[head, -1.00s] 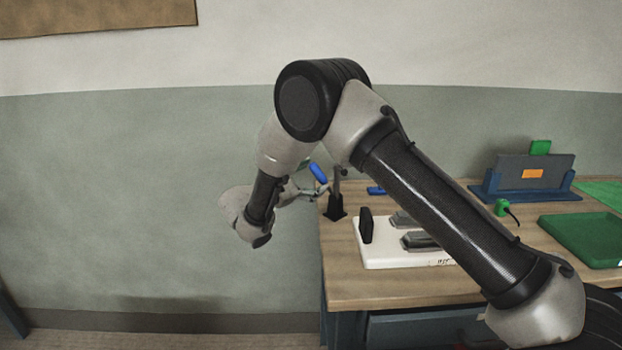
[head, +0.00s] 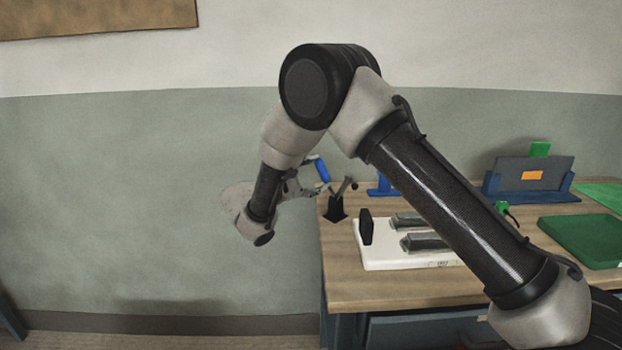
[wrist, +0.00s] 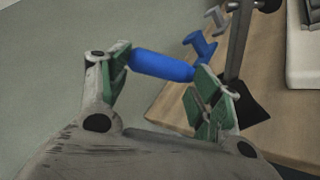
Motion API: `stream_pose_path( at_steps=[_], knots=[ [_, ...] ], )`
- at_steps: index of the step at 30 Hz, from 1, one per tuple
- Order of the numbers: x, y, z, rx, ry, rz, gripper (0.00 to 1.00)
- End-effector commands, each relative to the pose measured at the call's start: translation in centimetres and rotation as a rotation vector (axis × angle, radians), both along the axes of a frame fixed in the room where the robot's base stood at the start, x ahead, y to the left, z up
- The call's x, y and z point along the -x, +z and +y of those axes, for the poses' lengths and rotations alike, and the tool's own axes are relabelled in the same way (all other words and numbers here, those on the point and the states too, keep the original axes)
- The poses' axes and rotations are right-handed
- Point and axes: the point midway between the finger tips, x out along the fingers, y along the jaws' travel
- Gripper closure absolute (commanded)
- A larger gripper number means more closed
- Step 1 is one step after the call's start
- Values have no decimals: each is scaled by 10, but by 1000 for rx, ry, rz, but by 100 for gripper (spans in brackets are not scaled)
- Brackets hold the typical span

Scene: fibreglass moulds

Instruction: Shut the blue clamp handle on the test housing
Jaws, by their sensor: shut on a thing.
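The blue clamp handle (head: 322,170) is at the left end of the workbench, tilted, above a small black clamp base (head: 336,210). A dark bar (head: 347,188) leans to the right from that base. In the wrist view the blue handle (wrist: 163,66) lies between the green-padded fingers of my gripper (wrist: 165,80), which is shut on it. My gripper (head: 306,183) is partly hidden by my arm in the head view. A white plate (head: 385,262) with two grey blocks and a black upright piece stands right of the clamp. I cannot tell which part is the test housing.
The wooden workbench (head: 350,292) ends just left of the clamp, with open floor beyond. Another blue part (head: 382,187) is behind my arm. A blue stand with a grey panel (head: 520,174) and a green tray (head: 590,240) are at the right.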

Motion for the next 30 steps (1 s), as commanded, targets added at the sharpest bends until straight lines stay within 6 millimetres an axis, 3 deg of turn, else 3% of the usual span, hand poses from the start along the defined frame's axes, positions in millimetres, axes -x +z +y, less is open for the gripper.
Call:
stream_pose_path(
  at_steps=[12, 29, 30],
  knots=[
    [9, 15, -13, -137, -7, -167, 79],
    [11, 16, -15, -159, -7, -196, 79],
    [11, 16, -15, -159, -7, -196, 31]
  ],
)
